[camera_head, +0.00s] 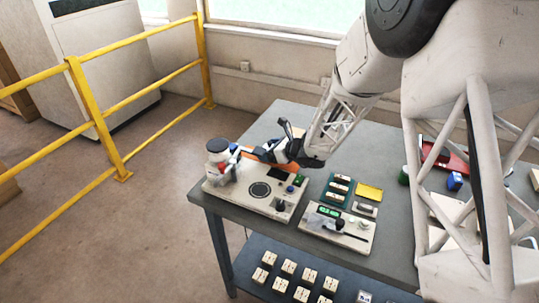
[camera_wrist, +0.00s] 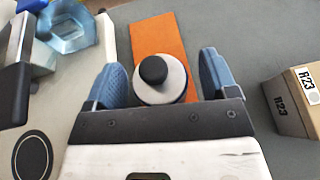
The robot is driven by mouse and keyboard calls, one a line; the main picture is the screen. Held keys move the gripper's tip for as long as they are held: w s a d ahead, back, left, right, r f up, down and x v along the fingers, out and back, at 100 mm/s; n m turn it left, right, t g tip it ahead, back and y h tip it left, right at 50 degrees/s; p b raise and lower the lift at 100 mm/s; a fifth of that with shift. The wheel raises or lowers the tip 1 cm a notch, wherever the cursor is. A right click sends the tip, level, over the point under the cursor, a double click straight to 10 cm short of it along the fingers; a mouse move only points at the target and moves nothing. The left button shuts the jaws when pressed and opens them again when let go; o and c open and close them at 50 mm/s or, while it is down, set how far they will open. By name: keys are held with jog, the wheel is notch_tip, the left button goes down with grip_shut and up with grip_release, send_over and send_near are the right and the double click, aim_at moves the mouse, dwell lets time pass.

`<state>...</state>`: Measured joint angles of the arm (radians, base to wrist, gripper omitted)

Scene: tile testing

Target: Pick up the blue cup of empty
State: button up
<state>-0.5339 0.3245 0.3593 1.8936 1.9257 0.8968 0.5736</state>
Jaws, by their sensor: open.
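My gripper (camera_wrist: 162,76) is open, its two blue fingers apart. In the wrist view a round grey-white piece with a black knob (camera_wrist: 153,69) shows between them, over an orange mat (camera_wrist: 164,34); I cannot tell if the fingers touch it. A small blue cup-like object (camera_head: 455,181) sits on the right of the table in the head view, far from my gripper (camera_head: 290,152). A clear light-blue faceted piece (camera_wrist: 66,30) is left of the fingers in the wrist view. I cannot tell whether either blue thing is empty.
A pale test device (camera_head: 228,190) stands left of my gripper. A panel with a green display (camera_head: 325,235), a teal tray (camera_head: 337,190) and a yellow pad (camera_head: 369,192) lie to the right. A box marked R23 (camera_wrist: 295,100) is right of the fingers. The lower shelf holds several pale blocks.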

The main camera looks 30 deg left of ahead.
dwell(0.3)
jog(key=c, duration=1.1)
jog(key=shift+r, duration=0.1)
jog(key=shift+r, duration=4.9)
